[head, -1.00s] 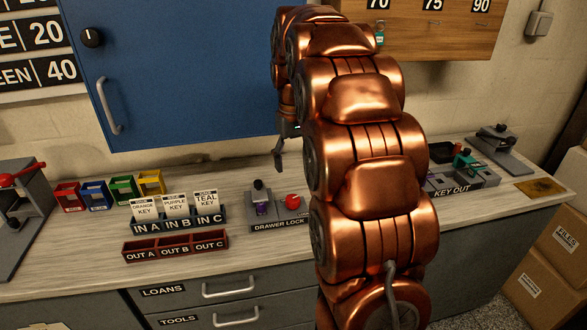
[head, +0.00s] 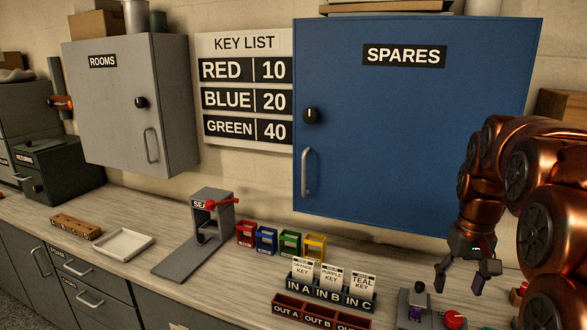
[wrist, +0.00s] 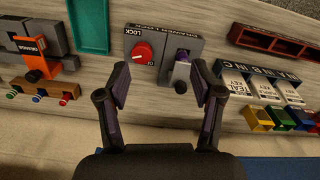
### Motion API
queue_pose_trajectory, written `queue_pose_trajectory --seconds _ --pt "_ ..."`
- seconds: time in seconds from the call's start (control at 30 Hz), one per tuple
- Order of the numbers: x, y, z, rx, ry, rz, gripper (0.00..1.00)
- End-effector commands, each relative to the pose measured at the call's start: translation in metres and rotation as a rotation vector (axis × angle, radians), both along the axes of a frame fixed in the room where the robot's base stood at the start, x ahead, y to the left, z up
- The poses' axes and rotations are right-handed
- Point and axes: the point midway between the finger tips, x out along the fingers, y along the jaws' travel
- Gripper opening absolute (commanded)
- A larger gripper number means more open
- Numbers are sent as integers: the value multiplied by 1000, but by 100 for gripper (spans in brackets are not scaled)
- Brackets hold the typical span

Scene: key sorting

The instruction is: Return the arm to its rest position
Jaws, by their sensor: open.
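My gripper (head: 466,279) is at the right of the head view, on my copper arm, in front of the blue SPARES cabinet (head: 420,130). Its fingers are apart with nothing between them. In the wrist view my gripper (wrist: 162,95) is also open and empty. Beyond its fingertips lies the grey drawer lock block (wrist: 180,48) with a red knob (wrist: 143,54) and a purple-tinted key piece (wrist: 182,58). The fingers look apart from the lock. My arm hides part of the counter's right side.
The counter holds a tray of cards marked IN A, IN B, IN C (head: 331,292), a red OUT tray (head: 318,312), coloured bins (head: 265,240), a grey press (head: 212,215) and a white tray (head: 123,244). A grey ROOMS cabinet (head: 125,115) hangs at left. Counter between white tray and press is clear.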

Motion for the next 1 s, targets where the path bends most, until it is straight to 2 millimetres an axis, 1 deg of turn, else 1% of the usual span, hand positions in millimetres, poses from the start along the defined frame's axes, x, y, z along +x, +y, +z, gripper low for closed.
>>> queue_pose_trajectory --seconds 0.03,0.17,0.2,0.27,0.37,0.5,0.57,0.7,0.8,0.9,1.0 --pt "-11 14 8 1 5 14 66" --pt "-41 44 14 8 25 38 66" --pt "-52 53 14 9 32 46 66" --pt "-66 66 16 9 36 58 66" --pt "-92 85 17 12 48 76 66" --pt "-132 109 16 14 70 103 66" --pt "-149 118 15 15 79 115 66" --pt "-189 135 11 14 98 142 66" --pt "-218 145 6 13 112 161 66" --pt "-241 151 1 12 122 175 66" --pt "-257 155 -4 11 130 186 66"
